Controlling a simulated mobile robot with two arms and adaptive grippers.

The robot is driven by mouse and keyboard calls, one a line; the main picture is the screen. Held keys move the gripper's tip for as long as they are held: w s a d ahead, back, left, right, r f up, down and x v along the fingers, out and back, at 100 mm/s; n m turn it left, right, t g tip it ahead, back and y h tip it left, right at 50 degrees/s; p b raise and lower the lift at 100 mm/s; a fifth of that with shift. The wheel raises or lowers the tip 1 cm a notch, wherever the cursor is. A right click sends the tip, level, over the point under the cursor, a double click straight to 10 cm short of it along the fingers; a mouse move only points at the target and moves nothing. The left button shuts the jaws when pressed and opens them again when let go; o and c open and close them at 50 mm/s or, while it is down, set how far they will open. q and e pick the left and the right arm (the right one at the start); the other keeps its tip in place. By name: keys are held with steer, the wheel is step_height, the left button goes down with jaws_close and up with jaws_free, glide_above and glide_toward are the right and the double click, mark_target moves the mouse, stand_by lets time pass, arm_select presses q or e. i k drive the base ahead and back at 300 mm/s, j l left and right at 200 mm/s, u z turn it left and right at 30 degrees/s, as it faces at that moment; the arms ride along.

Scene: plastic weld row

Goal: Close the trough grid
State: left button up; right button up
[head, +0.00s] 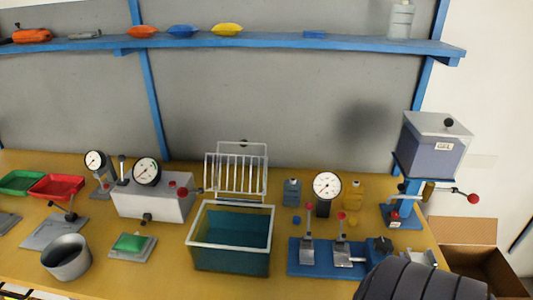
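The trough (232,262) is an open teal box with a white rim, standing on the bench at the middle front. Its white barred grid (236,173) stands raised at the trough's back edge, so the trough's top is open. A small dark knob sits at the grid's top bar. A lever with a red knob (184,191) shows at the grid's left; I cannot tell whether it belongs to the grid. Neither gripper shows in the head view. A dark ribbed shape at the lower right, probably part of my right arm, hides the bench corner there.
A grey gauge box (152,204) stands left of the trough, with a green pad (130,243) and grey pot (67,257) in front. A blue clamp base (320,259) lies to the right. A blue shelf (270,43) runs above the bench.

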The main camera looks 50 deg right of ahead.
mark_target(244, 142)
steer(key=z, duration=1.25)
steer(key=k+u, duration=0.25)
steer(key=k, duration=0.05)
